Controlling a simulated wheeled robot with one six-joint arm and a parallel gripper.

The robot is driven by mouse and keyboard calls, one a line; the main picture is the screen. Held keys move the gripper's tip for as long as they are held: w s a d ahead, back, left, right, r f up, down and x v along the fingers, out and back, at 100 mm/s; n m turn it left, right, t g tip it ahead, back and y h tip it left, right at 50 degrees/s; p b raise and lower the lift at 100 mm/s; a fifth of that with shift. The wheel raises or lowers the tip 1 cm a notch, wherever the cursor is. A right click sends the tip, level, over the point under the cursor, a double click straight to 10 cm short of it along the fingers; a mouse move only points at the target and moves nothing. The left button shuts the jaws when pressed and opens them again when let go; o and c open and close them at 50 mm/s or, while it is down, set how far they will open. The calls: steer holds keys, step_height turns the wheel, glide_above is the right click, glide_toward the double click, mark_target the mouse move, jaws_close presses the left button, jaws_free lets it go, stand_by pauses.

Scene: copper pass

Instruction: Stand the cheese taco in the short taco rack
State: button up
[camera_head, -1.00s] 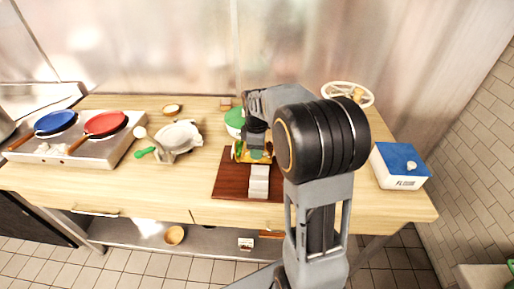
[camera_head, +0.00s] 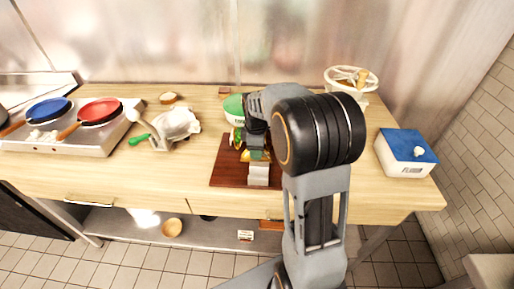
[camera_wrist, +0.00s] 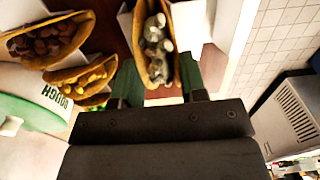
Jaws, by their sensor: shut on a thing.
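My gripper (camera_wrist: 157,88) has its green fingers on either side of a folded taco (camera_wrist: 155,45) with pale, grey-white chunks, probably the cheese taco. It is shut on this taco, which points away from the palm. Two other tacos lie to the left in the wrist view: one with brown filling (camera_wrist: 45,38) and one with yellowish filling (camera_wrist: 85,78). White pieces, perhaps the rack, flank the held taco; the right one (camera_wrist: 188,25) is close beside it. In the head view a pale stepped block (camera_head: 258,174), possibly the short rack, stands on the brown board (camera_head: 228,173).
A flour box (camera_head: 406,160) with a blue lid stands at right. The right front counter is clear.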

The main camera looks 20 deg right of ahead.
steer(key=shift+f, duration=0.3)
steer(key=o, duration=1)
step_height(320, 180, up, 14)
steer(key=shift+f, duration=0.1)
stand_by(0.6)
